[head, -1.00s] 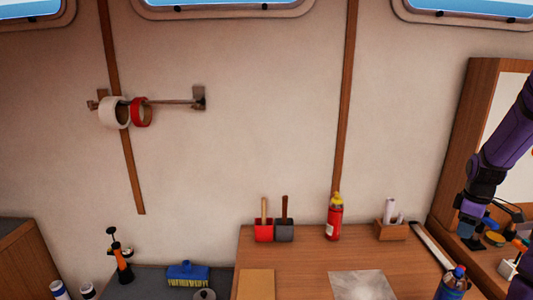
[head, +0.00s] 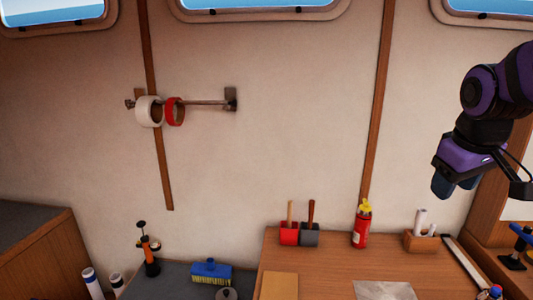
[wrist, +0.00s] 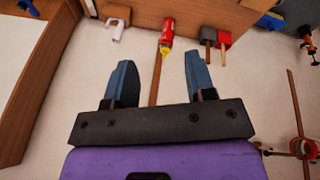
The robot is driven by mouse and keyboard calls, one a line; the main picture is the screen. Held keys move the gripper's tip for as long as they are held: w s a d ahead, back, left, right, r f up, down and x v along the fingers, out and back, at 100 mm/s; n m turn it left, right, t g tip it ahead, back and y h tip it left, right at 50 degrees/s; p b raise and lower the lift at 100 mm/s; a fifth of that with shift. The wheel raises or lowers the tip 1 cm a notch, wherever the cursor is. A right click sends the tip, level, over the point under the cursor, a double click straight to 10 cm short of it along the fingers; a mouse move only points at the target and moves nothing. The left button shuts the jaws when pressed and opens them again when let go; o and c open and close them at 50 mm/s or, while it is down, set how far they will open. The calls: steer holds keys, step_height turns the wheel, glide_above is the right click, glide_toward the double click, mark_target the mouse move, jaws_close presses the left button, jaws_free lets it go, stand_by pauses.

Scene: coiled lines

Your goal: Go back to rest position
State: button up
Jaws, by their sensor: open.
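My gripper (head: 455,186) is at the right of the head view, above the right part of the desk and in front of the wall. In the wrist view my gripper (wrist: 158,85) shows two blue-grey fingers set wide apart with nothing between them. A peg rail (head: 205,102) on the wall carries a white ring (head: 143,111) and a red ring (head: 180,112), side by side near its left end. My gripper is far to the right of both rings and touches nothing that I can see.
A lower grey surface holds a blue brush (head: 211,270).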

steer(key=s+a+r+m+t+y, duration=0.1)
steer(key=s+a+r, duration=0.1)
steer(key=s+a, duration=0.5)
steer(key=s, duration=0.3)
steer(key=shift+a+m+t+y, duration=0.3)
steer(key=shift+m+t, duration=0.1)
